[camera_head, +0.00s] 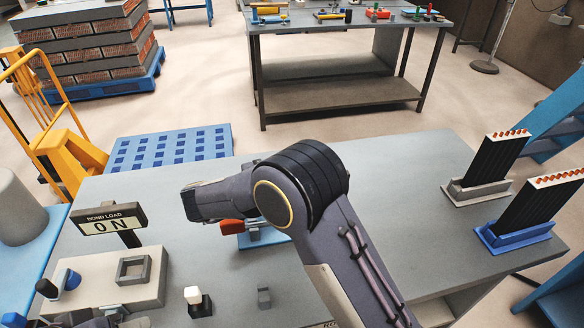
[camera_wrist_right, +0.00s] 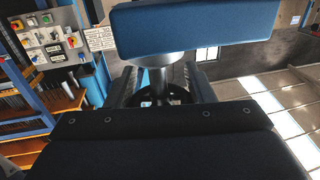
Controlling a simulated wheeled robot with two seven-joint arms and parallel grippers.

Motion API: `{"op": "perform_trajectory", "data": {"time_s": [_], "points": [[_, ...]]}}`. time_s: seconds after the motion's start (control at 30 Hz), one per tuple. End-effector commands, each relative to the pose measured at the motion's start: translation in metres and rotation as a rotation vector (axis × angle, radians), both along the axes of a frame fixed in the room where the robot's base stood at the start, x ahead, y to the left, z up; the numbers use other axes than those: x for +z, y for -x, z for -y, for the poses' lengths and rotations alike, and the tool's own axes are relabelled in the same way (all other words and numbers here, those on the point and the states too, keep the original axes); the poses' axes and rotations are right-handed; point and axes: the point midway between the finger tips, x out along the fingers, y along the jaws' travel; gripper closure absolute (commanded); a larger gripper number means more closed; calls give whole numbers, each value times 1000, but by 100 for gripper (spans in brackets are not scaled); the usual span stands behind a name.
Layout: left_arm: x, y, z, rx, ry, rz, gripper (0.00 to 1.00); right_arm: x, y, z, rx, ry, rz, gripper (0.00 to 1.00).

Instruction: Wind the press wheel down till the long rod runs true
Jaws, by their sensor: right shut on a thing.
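My right arm reaches across the table in the head view, and its links hide what lies behind them; its fingers do not show there. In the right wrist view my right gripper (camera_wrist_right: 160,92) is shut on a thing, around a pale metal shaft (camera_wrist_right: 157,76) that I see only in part. A blue block (camera_wrist_right: 195,30) sits at the far end of that shaft. I cannot tell whether this is the press wheel. A red piece (camera_head: 231,228) over a blue base (camera_head: 262,240) is partly hidden by the arm. No long rod shows clearly.
A sign reading "BOND LOAD ON" (camera_head: 110,222) stands at the table's left, behind a pale box (camera_head: 140,290) with a square frame. A small black-and-white switch (camera_head: 197,300) stands near the front. Two finned black cores (camera_head: 488,165) (camera_head: 530,215) stand at the right.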

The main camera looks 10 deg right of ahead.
Motion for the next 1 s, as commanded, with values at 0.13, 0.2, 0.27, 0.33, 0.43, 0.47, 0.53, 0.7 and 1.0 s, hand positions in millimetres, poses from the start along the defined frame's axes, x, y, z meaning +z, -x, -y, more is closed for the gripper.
{"op": "perform_trajectory", "data": {"time_s": [0.13,0.2,0.27,0.33,0.43,0.47,0.53,0.7,1.0], "points": [[6,0,0,0,0,0,64,3,0,1,-50,2,4,74],[7,0,0,0,0,0,64,3,0,1,-64,3,6,74],[8,0,0,0,0,0,64,3,1,1,-72,3,6,74],[8,0,0,0,0,0,64,3,1,1,-79,2,5,74],[8,0,0,0,0,0,64,2,1,1,-83,2,5,74],[8,0,0,0,0,0,64,2,1,1,-83,3,6,74],[8,0,0,0,0,0,64,2,1,1,-83,3,6,74],[8,0,0,0,0,0,64,3,1,1,-83,3,6,74],[8,0,0,0,0,0,64,1,1,1,-81,2,3,30]]}}
